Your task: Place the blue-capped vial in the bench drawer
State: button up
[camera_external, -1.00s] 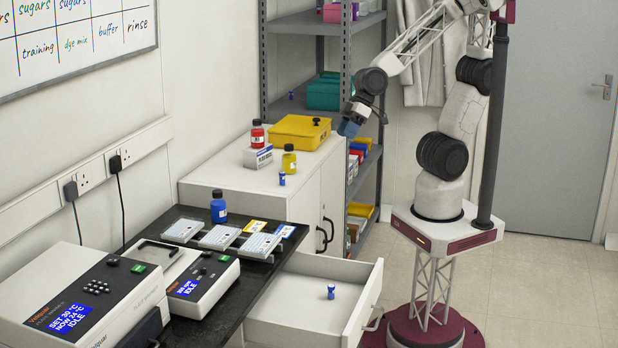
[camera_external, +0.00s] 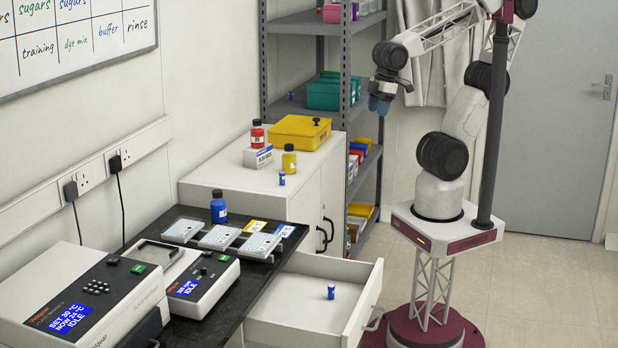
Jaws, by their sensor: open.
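A small blue-capped vial (camera_external: 331,292) stands upright inside the open bench drawer (camera_external: 300,329), on its pale floor. Another small blue vial (camera_external: 282,178) stands on the white cabinet top, and a third small blue one (camera_external: 291,95) is on the rack shelf. My gripper (camera_external: 379,106) hangs in the air in front of the rack, well above and behind the drawer. Its blue fingers point down, and it is open with nothing seen between them. It touches none of the vials.
The white cabinet (camera_external: 232,186) carries a red bottle (camera_external: 257,136), a yellow bottle (camera_external: 289,161) and a yellow box (camera_external: 300,131). A blue bottle (camera_external: 219,208), plates and instruments crowd the black bench (camera_external: 262,281). The drawer sticks out over the floor; the space above it is clear.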

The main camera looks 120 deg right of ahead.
jog(key=shift+w, duration=0.1)
jog(key=n+g+h, duration=0.2)
jog(key=n+g, duration=0.1)
jog(key=n, duration=1.3)
send_over(282, 173)
jog(key=f, duration=1.1)
jog(key=a+f, duration=0.1)
jog(key=f, duration=0.5)
jog(key=shift+f, duration=0.2)
jog(key=shift+d+f, duration=0.25)
jog(key=shift+f, duration=1)
jog(key=shift+f, duration=0.1)
jog(key=shift+d+f, duration=0.25)
jog(key=shift+f, duration=1)
jog(key=shift+d+f, duration=0.25)
jog(key=shift+f, duration=0.95)
